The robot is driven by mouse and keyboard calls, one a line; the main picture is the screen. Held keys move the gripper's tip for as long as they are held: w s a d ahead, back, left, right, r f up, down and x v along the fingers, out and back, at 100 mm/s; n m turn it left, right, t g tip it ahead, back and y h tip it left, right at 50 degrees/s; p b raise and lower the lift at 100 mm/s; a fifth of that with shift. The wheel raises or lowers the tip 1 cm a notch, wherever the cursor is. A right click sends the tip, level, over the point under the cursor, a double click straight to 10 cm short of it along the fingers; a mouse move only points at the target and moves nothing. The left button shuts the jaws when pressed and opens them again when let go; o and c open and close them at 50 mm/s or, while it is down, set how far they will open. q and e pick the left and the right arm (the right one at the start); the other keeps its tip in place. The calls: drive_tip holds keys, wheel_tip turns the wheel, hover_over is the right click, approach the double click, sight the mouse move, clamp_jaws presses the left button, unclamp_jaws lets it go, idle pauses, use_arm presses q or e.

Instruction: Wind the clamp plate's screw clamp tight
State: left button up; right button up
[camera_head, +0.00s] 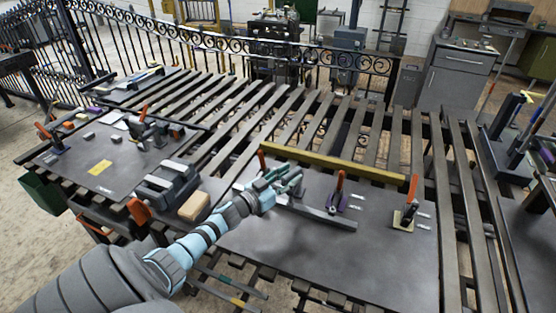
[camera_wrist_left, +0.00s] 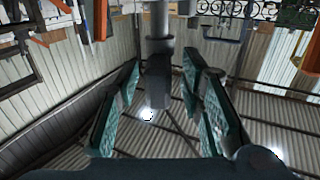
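A dark flat plate (camera_head: 320,255) with orange-handled clamps lies on the slatted table in the head view. My left gripper (camera_head: 290,182) is over the plate's back left part, by the end of a grey bar (camera_head: 325,215). In the left wrist view its teal fingers (camera_wrist_left: 162,85) are apart, with a dark upright rod (camera_wrist_left: 158,45) between them; gaps show on both sides. The screw clamp cannot be made out clearly behind the gripper. My right gripper is not in view.
A yellow-brown bar (camera_head: 332,164) runs along the plate's back edge. A tan block (camera_head: 194,206) and a grey vise-like fixture (camera_head: 166,185) stand to the left. A second plate (camera_head: 75,182) carries several small parts. The plate's front is clear.

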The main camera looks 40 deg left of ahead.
use_arm(q)
drive_tip(key=s+a, duration=0.1)
drive_tip(key=s, duration=0.9)
drive_tip(key=shift+s, duration=0.35)
